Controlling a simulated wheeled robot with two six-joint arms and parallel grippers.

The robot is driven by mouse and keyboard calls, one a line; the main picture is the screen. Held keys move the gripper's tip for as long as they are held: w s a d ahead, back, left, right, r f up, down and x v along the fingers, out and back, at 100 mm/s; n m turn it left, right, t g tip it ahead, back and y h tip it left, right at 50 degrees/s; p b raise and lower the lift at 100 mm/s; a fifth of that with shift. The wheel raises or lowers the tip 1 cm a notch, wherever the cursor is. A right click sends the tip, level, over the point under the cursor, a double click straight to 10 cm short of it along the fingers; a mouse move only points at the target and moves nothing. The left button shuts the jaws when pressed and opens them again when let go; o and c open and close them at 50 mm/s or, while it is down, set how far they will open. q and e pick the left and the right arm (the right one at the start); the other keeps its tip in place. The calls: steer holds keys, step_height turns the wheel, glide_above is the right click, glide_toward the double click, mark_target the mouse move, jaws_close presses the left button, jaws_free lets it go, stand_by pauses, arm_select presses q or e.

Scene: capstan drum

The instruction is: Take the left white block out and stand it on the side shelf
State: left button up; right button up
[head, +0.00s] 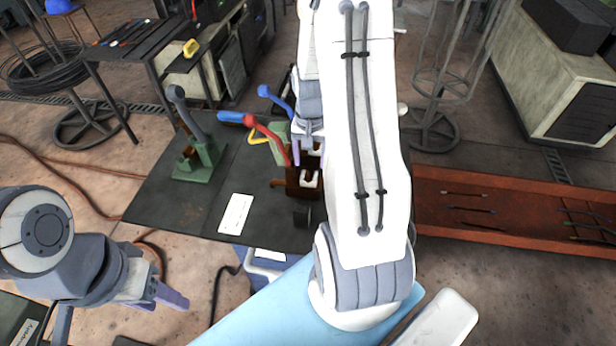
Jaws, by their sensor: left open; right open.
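A dark red-brown holder (293,190) stands on the dark table, with a white block (309,179) set in its front. A second white piece (315,150) shows just behind it, partly hidden by my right arm and gripper. My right gripper (306,148) is open, fingers pointing down, just above and behind the holder. I cannot tell whether it touches anything. My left gripper (170,297) is open and empty at the lower left, off the table's front edge. A small dark side shelf (187,60) at the upper left carries a yellow object; I cannot tell whether it is the task's shelf.
Red (266,136) and blue (277,98) levers crowd the holder's left. A green fixture with a grey lever (195,155) stands further left. A white plate (236,214) lies on the table (160,213). A rusty red tray (520,205) is at right. The table's front left is clear.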

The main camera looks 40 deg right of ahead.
mark_target(309, 178)
step_height(309, 178, down, 5)
steer(key=shift+a+r+p, duration=0.1)
steer(key=shift+a+p, duration=0.05)
steer(key=shift+p, duration=0.3)
jaws_close()
